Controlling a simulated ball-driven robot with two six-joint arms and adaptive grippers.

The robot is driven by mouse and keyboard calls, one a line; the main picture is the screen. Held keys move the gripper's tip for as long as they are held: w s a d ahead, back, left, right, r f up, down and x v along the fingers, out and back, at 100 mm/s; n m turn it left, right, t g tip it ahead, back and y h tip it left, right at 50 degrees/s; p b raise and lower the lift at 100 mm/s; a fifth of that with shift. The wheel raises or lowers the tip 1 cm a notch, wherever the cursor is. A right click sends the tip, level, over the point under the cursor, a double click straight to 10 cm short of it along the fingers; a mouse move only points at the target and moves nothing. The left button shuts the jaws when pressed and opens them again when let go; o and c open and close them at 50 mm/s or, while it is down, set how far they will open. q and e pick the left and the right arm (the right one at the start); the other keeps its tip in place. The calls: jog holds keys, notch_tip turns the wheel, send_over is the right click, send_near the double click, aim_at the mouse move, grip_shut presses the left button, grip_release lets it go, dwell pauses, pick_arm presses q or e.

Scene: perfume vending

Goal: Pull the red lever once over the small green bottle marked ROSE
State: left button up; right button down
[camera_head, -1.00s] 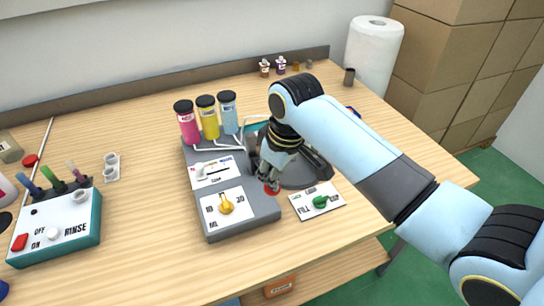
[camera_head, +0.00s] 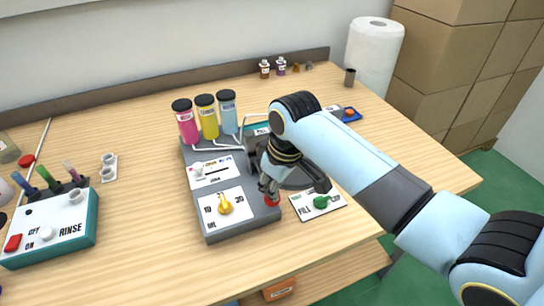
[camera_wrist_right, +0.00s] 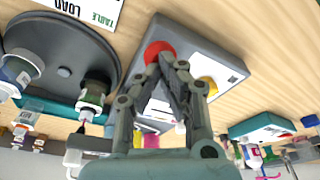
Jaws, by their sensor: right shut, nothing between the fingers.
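The red lever's round knob (camera_head: 271,201) is at the right front edge of the grey dispenser (camera_head: 240,222); it also shows in the wrist view (camera_wrist_right: 157,49). My right gripper (camera_head: 267,192) is shut and empty, its fingertips at the knob and seemingly touching it. In the wrist view its closed fingertips (camera_wrist_right: 168,60) overlap the knob's edge. A small bottle with a dark green body (camera_wrist_right: 96,92) stands on the dark round turntable (camera_wrist_right: 62,50), near another bluish bottle (camera_wrist_right: 20,70). No ROSE marking is readable. My arm hides most of the turntable in the head view.
Pink, yellow and blue cylinders (camera_head: 207,117) stand behind the dispenser's yellow dial (camera_head: 225,204). A white panel with a green knob (camera_head: 320,202) lies to the right. The teal RINSE box (camera_head: 60,232) stands at the left. Free tabletop lies between them.

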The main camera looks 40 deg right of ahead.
jog(key=shift+f, duration=0.3)
jog(key=shift+r, duration=0.1)
notch_tip(320, 180, up, 3)
jog(key=p, duration=0.3)
jog(key=shift+r+p, duration=0.55)
jog(key=shift+r, duration=0.55)
notch_tip(320, 180, up, 4)
jog(key=shift+r, duration=0.25)
jog(key=shift+f, duration=0.1)
dwell(0.5)
